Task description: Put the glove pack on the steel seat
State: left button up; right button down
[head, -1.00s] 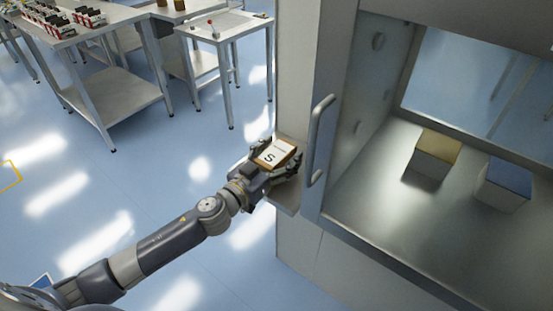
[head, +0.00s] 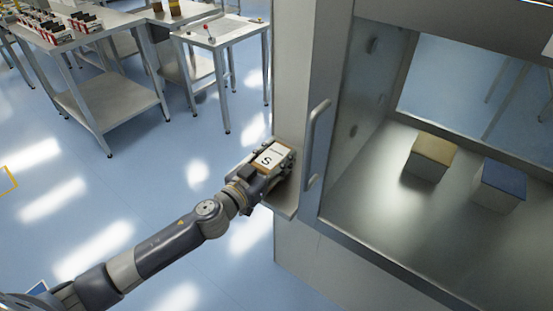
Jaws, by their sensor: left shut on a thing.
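The glove pack (head: 269,158) is a small white and brown box marked "S". My left gripper (head: 274,163) is shut on it, with the fingers around its far and right sides. The pack is at the left side of a steel cabinet, over a small steel ledge (head: 286,208) that may be the steel seat. I cannot tell whether the pack or fingers touch the ledge, as the hand hides part of it. My right gripper is not in view.
The cabinet's upright handle (head: 318,145) is close to the right of the hand. Inside stand a yellow-topped block (head: 432,156) and a blue-topped block (head: 502,184). Steel tables (head: 100,98) with several small boxes stand at the back left. The blue floor (head: 130,210) between is clear.

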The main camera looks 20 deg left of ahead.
aim_at(278, 151)
pick_arm(q)
jog(key=shift+r, duration=0.5)
notch_tip(278, 151, up, 2)
jog(key=shift+r, duration=0.1)
jog(key=s+r+b, duration=0.1)
jog(key=s+b, duration=0.2)
jog(key=s, duration=1.3)
jog(key=shift+a+r, duration=0.25)
jog(key=shift+a, duration=0.1)
jog(key=s+a+f+n+t+y, duration=0.1)
jog(key=s+f+n+y, duration=0.3)
jog(key=s+f+y, duration=0.2)
jog(key=shift+s+a, duration=0.35)
jog(key=shift+s, duration=0.15)
